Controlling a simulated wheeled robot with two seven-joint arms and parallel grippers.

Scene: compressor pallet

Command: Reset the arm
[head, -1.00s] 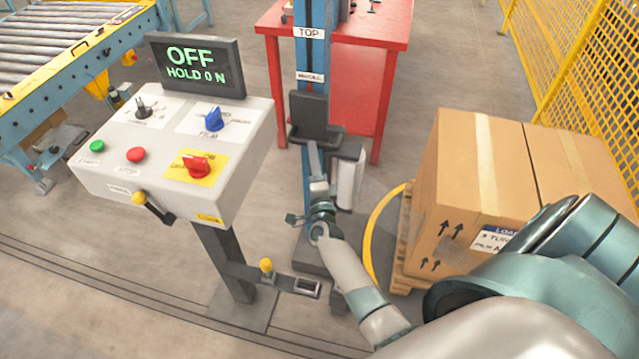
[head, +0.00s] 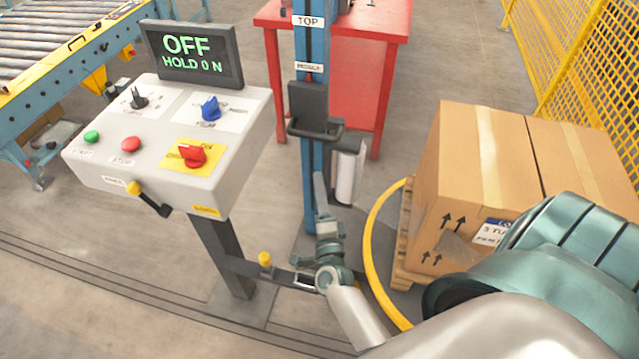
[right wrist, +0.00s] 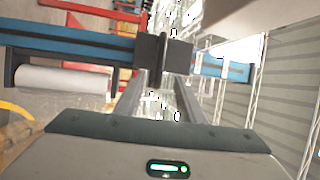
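My right gripper (head: 320,190) is in front of the blue mast (head: 309,170), just below the black carriage (head: 310,110) and left of the white film roll (head: 346,175). In the right wrist view, its two fingers (right wrist: 160,98) stand apart with nothing held between them. The carriage (right wrist: 163,52) and the roll (right wrist: 65,79) show beyond the fingers there. The control box (head: 165,140) stands at the left; its display (head: 192,54) reads "OFF, HOLD 0 N". My left gripper is out of view.
A yellow-knobbed lever (head: 149,198) sticks out of the box front, and another yellow knob (head: 265,260) sits low on its post. A carton (head: 480,180) on a pallet stands at the right, with a yellow curved rail (head: 372,240) beside it. A red table (head: 350,75) stands behind.

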